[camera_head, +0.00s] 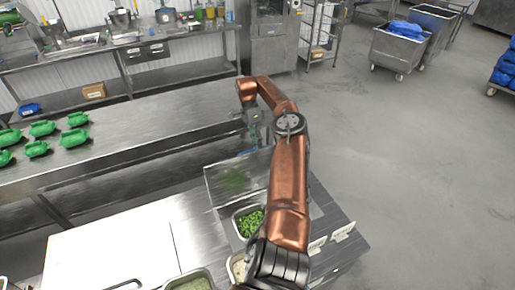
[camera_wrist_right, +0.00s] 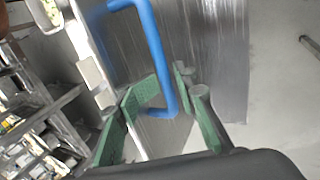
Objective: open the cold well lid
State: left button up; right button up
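The cold well lid (camera_head: 232,178) is a shiny metal panel standing tilted up at the far side of the well, with a green reflection on its face. In the right wrist view a metal panel (camera_wrist_right: 215,55) carries a blue bar handle (camera_wrist_right: 152,40). My left gripper is out of view.
The well's front holds a pan of green vegetables (camera_head: 249,222) and other food pans (camera_head: 192,281). A white board (camera_head: 90,250) lies to the left.

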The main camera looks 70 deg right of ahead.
jog(key=shift+w+d, duration=0.1)
jog(key=shift+d, duration=0.05)
jog(key=shift+w+r, duration=0.1)
jog(key=shift+r, duration=4.7)
jog(key=shift+s, duration=0.25)
